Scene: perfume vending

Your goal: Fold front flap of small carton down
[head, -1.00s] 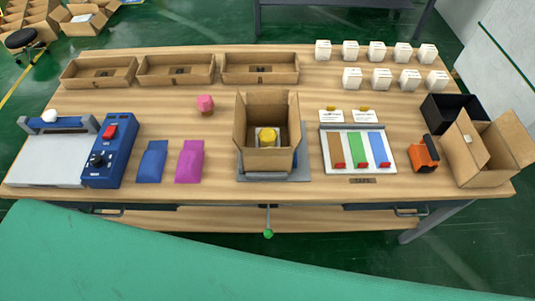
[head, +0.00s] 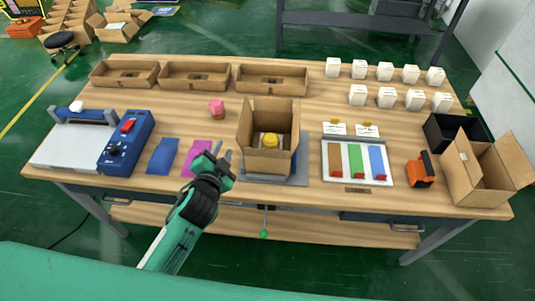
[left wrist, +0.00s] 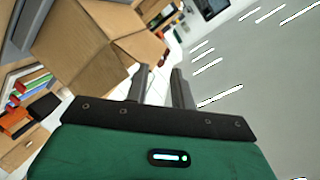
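The small carton (head: 268,160) stands open on a grey plate (head: 291,180) at the middle front of the table. Its back and side flaps stand up; I cannot clearly tell the front flap from the front wall. A yellow-topped item (head: 269,140) sits inside. My left gripper (head: 222,151) is just left of the carton, apart from it in the head view, with its fingers spread and empty. In the left wrist view the carton (left wrist: 88,40) fills the upper left, beyond the open fingers (left wrist: 160,78). My right gripper is not in view.
A pink pouch (head: 193,161) and a blue pouch (head: 162,156) lie left of the carton. A tray with coloured strips (head: 380,180), an orange tape dispenser (head: 420,170) and a larger open carton (head: 475,175) are to the right. Several low boxes (head: 194,76) line the back.

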